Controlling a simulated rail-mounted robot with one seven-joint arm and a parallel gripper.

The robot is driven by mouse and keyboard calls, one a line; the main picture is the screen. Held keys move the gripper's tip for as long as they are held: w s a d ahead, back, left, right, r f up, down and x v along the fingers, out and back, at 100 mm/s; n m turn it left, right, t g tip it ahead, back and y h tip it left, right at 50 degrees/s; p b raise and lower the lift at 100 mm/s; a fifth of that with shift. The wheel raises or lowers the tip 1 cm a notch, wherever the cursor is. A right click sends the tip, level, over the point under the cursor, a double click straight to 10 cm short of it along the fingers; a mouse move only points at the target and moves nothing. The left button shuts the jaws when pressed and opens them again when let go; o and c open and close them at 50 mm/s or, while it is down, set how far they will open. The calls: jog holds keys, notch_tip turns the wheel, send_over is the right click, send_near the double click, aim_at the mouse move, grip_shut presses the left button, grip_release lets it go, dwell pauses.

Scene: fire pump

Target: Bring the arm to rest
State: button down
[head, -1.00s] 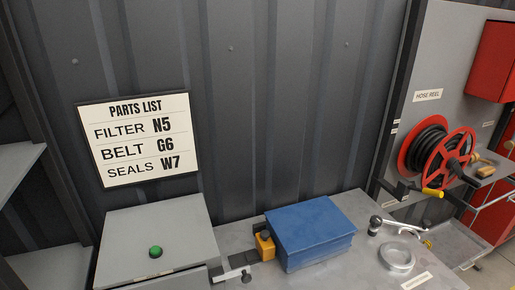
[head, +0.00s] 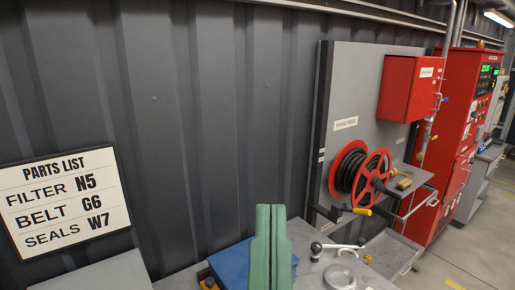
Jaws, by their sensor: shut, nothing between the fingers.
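My gripper (head: 267,240) rises into the bottom centre of the head view. Its two green fingers are upright, pressed together and empty. They stand in front of the blue box (head: 232,262) on the grey bench (head: 305,235) and hide part of it. I cannot tell from this view how far the fingers are from the box. The rest of my arm is out of the picture.
A metal ring (head: 340,276) and a black-knobbed lever (head: 318,248) are on the bench right of my gripper. A red hose reel (head: 371,173) with a crank is farther right, below a red cabinet (head: 408,88). A parts list sign (head: 62,203) hangs at left.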

notch_tip(320, 180, up, 22)
jog(key=p, duration=1.6)
jog(key=shift+w+a+f+p, duration=0.15)
jog(key=shift+a+f+p, duration=0.05)
jog(key=shift+a+p, duration=0.15)
